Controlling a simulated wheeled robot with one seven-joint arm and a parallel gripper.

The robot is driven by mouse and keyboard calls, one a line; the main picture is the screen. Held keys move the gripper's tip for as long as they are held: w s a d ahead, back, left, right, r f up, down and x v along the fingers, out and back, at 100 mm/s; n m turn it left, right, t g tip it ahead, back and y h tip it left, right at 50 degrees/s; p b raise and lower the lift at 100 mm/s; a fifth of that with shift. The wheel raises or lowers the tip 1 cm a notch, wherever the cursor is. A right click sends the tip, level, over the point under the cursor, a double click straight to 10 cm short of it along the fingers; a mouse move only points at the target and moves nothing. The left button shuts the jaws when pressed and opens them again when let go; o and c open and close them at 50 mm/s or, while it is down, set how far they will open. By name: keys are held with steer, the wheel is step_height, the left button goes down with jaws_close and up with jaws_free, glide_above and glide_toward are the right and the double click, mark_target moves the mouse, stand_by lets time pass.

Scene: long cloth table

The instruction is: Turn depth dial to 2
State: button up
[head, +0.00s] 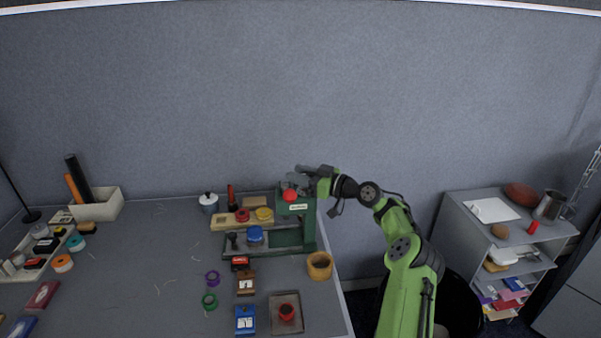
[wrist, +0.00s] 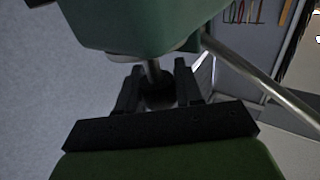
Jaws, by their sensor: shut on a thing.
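The green press (head: 308,230) stands at the right end of the cloth table, with a red knob (head: 289,195) on its front. My gripper (head: 311,181) is at the top of the press, coming in from the right. In the wrist view, the fingers of my gripper (wrist: 158,84) straddle a dark round knob (wrist: 158,98) on a metal shaft, beside the green press housing (wrist: 150,25). The knob appears to be the depth dial, and the fingers are shut on it. Its number marks cannot be read in either view.
A blue round part (head: 255,235) is on the press base. A long metal lever (wrist: 265,80) runs close on the right in the wrist view. The table's middle is mostly clear.

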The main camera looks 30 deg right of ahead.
steer(key=shift+y, duration=0.3)
steer(key=o, duration=1)
steer(key=shift+c, duration=0.2)
steer(key=v, duration=1.5)
steer(key=shift+s+d+r+p, duration=0.2)
steer(key=shift+s+p, duration=0.1)
steer(key=shift+p, duration=0.15)
